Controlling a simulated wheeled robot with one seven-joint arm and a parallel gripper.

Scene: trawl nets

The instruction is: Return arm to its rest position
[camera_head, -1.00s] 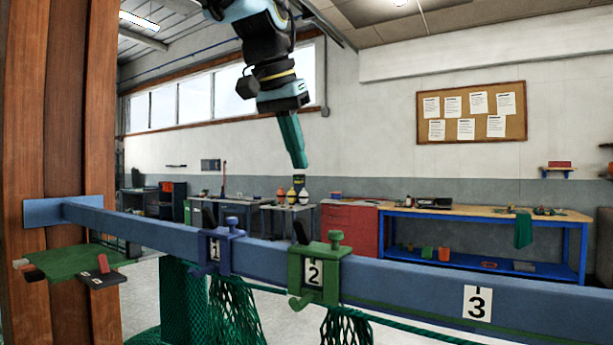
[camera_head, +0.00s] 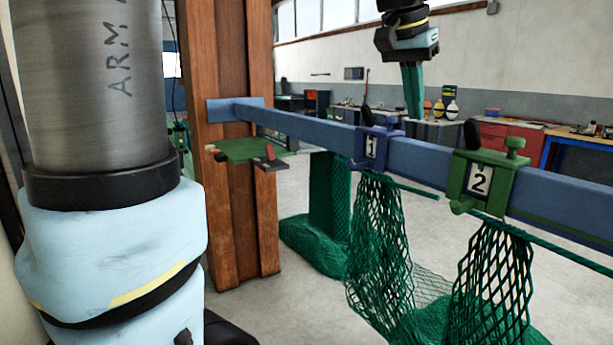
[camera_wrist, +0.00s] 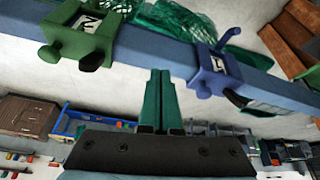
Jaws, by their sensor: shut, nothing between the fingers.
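My gripper (camera_head: 413,91) hangs at the upper right of the head view, its green fingers together and pointing down, with nothing between them. In the head view it appears above the blue beam (camera_head: 300,127), near clamp 1 (camera_head: 374,146) and clamp 2 (camera_head: 484,180). In the wrist view my gripper (camera_wrist: 159,98) points toward the beam, between the green clamp 2 (camera_wrist: 82,38) and the blue-violet clamp 1 (camera_wrist: 214,72). The fingers look apart from both clamps. Part of my arm fills the left side of the head view.
Green nets (camera_head: 378,250) hang below the beam and heap on the floor. A wooden post (camera_head: 235,200) carries the beam's end, with a small green shelf (camera_head: 245,150) beside it. Workbenches and a red cabinet (camera_head: 505,139) stand at the back.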

